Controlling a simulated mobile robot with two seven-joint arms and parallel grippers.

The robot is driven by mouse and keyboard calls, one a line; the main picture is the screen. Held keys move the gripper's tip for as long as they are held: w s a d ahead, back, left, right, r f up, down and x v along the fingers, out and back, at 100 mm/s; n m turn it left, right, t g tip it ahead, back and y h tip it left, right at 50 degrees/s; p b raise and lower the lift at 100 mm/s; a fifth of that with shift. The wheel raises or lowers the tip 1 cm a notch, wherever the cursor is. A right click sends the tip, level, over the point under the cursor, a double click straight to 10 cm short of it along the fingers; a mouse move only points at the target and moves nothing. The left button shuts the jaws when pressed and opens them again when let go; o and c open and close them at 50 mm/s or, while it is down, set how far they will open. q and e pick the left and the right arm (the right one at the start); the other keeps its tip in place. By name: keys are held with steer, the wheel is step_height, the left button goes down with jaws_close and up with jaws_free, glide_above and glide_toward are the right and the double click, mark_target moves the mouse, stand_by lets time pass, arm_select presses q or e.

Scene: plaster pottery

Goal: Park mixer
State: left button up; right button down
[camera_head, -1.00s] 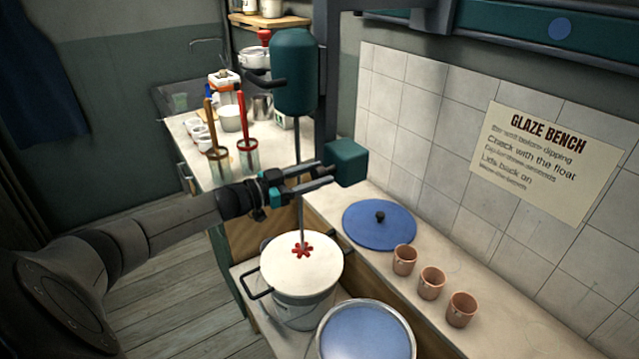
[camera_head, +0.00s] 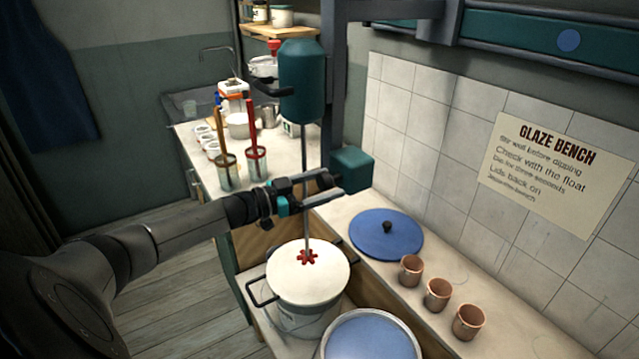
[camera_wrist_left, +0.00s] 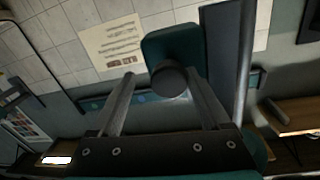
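The mixer has a teal motor body (camera_head: 302,80) high on a dark stand, a thin upright shaft and a red star-shaped impeller (camera_head: 307,257). The impeller is over the white top of a bucket (camera_head: 325,280); I cannot tell whether it touches the white surface. A teal block (camera_head: 352,172) sits right of the shaft and also shows in the left wrist view (camera_wrist_left: 165,42), with a dark round knob (camera_wrist_left: 169,81) facing me. My left gripper (camera_head: 338,184) is open, its fingers on either side of the knob; contact is unclear. My right gripper is out of view.
A blue lid (camera_head: 386,236) and several copper-coloured cups (camera_head: 437,293) are on the bench right of the bucket. A blue-topped bucket (camera_head: 370,340) stands in front. Brushes in jars (camera_head: 227,170) stand on the back counter. Tiled wall is at right.

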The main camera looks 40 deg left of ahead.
arm_select(q)
steer(key=shift+s, duration=0.1)
steer(key=p+v, duration=0.2)
steer(key=v, duration=1.3)
stand_by(0.6)
